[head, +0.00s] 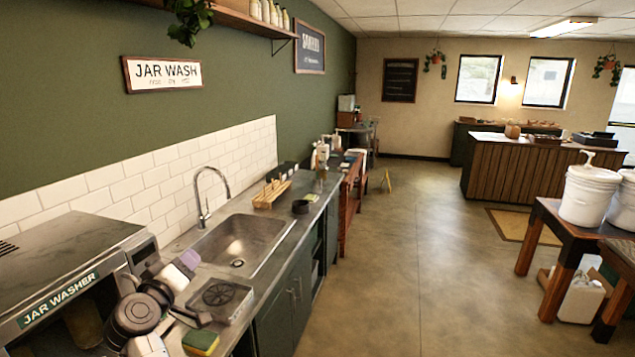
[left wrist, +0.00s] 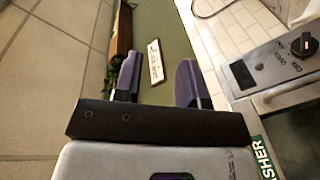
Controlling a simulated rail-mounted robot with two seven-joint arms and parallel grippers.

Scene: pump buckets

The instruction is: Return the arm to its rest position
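My left gripper (head: 183,268) is at the lower left of the head view, raised between the jar washer (head: 65,275) and the sink (head: 238,243). In the left wrist view my left gripper (left wrist: 157,82) has its two purple-padded fingers spread apart with nothing between them. The wall and the Jar Wash sign (left wrist: 155,62) show beyond the gap. My left arm enters from the bottom of the head view and hides part of the counter. My right arm and gripper are not in view.
A tap (head: 205,195) rises behind the sink. White buckets (head: 590,193) stand on a wooden table (head: 545,213) at the right. The middle floor is clear.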

